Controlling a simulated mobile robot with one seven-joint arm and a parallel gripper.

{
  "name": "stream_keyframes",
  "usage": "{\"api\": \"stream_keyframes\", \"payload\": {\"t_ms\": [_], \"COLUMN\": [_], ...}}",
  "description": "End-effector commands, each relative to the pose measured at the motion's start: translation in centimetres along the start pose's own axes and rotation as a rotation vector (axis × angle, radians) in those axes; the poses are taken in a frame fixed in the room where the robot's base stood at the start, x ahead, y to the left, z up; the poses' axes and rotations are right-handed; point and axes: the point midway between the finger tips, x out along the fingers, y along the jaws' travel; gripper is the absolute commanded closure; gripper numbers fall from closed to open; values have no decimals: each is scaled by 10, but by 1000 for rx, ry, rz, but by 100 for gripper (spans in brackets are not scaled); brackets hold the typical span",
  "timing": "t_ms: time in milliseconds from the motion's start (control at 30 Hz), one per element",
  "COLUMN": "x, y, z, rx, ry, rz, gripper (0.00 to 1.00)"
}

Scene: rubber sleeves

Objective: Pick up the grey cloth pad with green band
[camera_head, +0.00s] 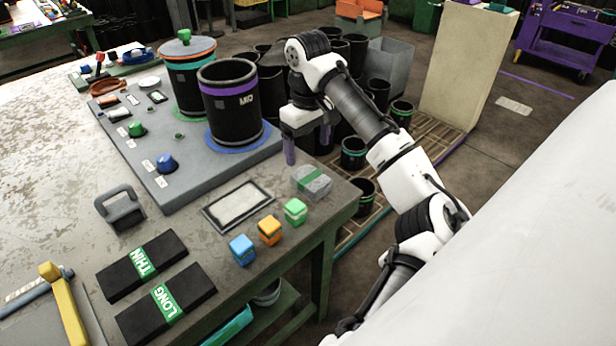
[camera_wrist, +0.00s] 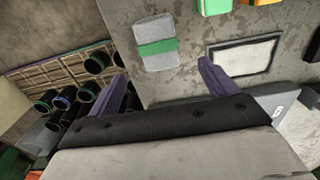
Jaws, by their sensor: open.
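The grey cloth pad with green band (camera_head: 310,181) lies flat near the right edge of the workbench. Its green band runs across its middle. In the wrist view the pad (camera_wrist: 155,43) lies ahead of my gripper, between the lines of the two fingers. My gripper (camera_head: 307,145) is above the bench's far right edge, behind the pad in the head view, with its purple fingers pointing down. In the wrist view my gripper (camera_wrist: 165,88) is open, its purple fingers wide apart with nothing between them. It is apart from the pad.
A white framed plate (camera_head: 238,204) lies left of the pad. Green (camera_head: 295,211), orange (camera_head: 269,230) and blue (camera_head: 242,249) blocks stand in front. A black MID sleeve (camera_head: 232,104) stands on a grey board (camera_head: 185,185). More sleeves (camera_head: 354,153) stand beyond the bench.

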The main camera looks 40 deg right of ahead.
Motion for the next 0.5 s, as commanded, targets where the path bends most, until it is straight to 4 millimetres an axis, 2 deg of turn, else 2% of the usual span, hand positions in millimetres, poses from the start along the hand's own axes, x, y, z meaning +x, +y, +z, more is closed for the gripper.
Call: {"api": "stream_keyframes", "payload": {"t_ms": [33,200,500], "x": [12,38,61], "y": [-1,0,1], "z": [0,0,1], "rx": [-1,-1,-1], "ry": [1,2,0], "rz": [-4,-2,0], "gripper": [15,15,15]}}
